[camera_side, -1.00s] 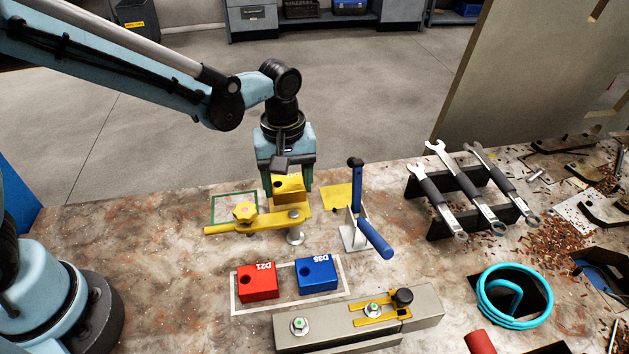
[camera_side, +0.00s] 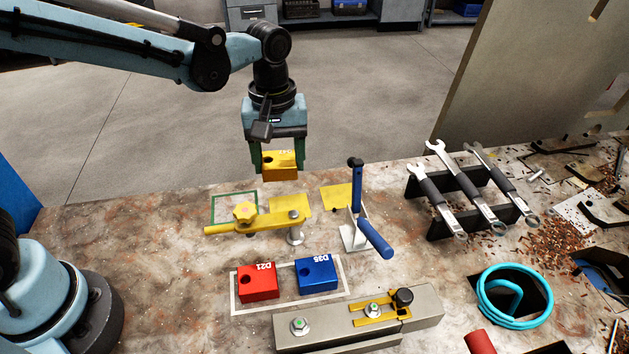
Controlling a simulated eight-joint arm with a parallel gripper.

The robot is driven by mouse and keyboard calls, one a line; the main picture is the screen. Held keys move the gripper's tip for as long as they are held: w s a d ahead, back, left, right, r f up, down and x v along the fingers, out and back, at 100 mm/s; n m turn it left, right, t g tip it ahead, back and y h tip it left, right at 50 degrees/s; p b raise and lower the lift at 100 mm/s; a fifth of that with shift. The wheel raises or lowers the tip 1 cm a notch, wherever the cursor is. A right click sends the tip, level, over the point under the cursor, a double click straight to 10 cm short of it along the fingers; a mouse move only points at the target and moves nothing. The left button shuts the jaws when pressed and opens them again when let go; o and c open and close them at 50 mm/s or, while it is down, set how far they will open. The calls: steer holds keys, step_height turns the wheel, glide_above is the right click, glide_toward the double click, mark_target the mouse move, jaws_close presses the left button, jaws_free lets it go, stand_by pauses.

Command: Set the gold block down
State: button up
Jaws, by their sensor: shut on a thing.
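The gold block (camera_side: 279,172) has a dark hole in it and is held in the air above the back edge of the bench. My gripper (camera_side: 279,168) is shut on it, with a green finger on each side. Below it on the bench lie a yellow plate (camera_side: 304,197) and a second yellow patch (camera_side: 336,196). A green-outlined square (camera_side: 220,208) lies to their left and holds no block.
A yellow clamp bar (camera_side: 225,228) with a knob and a blue-handled toggle clamp (camera_side: 374,240) stand below. A red block (camera_side: 258,284) and a blue block (camera_side: 317,275) sit in a white outline. Wrenches (camera_side: 470,200) rest on a rack at right.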

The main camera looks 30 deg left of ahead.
steer(key=s+a+r+m, duration=0.5)
steer(key=a+r+m, duration=0.2)
steer(key=a+r, duration=0.25)
steer(key=n, duration=0.8)
glide_above(341, 196)
step_height(341, 196, down, 17)
steer(key=shift+r, duration=0.15)
steer(key=shift+f, duration=0.2)
steer(key=shift+f, duration=0.35)
steer(key=o, duration=1.2)
